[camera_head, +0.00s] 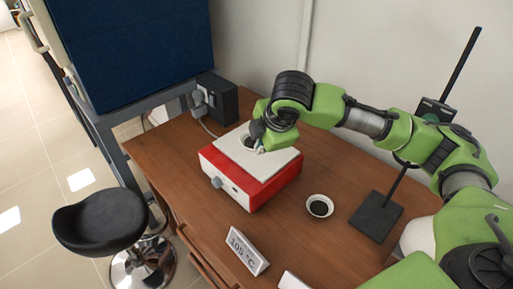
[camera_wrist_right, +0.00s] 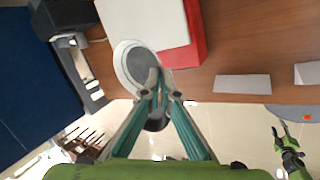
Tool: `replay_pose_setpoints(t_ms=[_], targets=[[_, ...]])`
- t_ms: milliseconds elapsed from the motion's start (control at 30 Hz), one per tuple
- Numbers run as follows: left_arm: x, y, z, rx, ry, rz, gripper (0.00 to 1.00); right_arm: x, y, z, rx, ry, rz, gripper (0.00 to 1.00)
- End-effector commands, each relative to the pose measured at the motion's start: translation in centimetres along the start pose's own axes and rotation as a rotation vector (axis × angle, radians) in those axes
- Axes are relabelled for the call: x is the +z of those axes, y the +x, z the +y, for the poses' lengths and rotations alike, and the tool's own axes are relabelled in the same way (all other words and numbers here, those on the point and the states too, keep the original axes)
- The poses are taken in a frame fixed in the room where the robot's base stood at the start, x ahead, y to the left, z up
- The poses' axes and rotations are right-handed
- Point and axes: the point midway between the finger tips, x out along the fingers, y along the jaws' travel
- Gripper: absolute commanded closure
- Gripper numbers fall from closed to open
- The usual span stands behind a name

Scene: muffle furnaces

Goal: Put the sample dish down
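A white round sample dish with a grey inside (camera_wrist_right: 128,66) is at the fingertips of my right gripper (camera_wrist_right: 160,84), which are close together at its rim. In the head view the right gripper (camera_head: 257,146) is over the white top of the red hotplate (camera_head: 262,158), with part of the dish (camera_head: 247,142) showing beside it. In the wrist view the dish overlaps the hotplate's corner; I cannot tell whether it touches the top. My left gripper (camera_wrist_right: 283,133) shows in the wrist view, away from the table, its fingers apart and empty.
A second white dish with dark contents (camera_head: 319,206) stands on the wooden table (camera_head: 290,222) right of the hotplate. A "105 °C" sign (camera_head: 246,251) is in front. A stand with a dark base (camera_head: 376,216) is at the right, a black box (camera_head: 217,98) behind left.

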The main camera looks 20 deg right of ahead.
Motion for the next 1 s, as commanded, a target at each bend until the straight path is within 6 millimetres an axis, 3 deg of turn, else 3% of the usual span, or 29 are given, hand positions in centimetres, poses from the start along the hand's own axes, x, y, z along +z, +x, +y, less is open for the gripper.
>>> replay_pose_setpoints(t_ms=[433, 633, 1000], targets=[[-0.2, -2.1, -0.1, -0.001, -0.001, 0.0, 0.6, 3.4, 7.7, 5.5, -0.005, 0.0, -0.002, 1.0], [-0.2, -2.7, -0.1, -0.001, 0.0, 0.0, 0.6, 4.4, 12.3, 6.0, -0.004, -0.001, -0.001, 1.0], [-0.3, -3.8, -0.1, -0.001, 0.0, -0.001, 0.6, 5.0, 15.7, 5.7, -0.006, -0.005, -0.001, 1.0]])
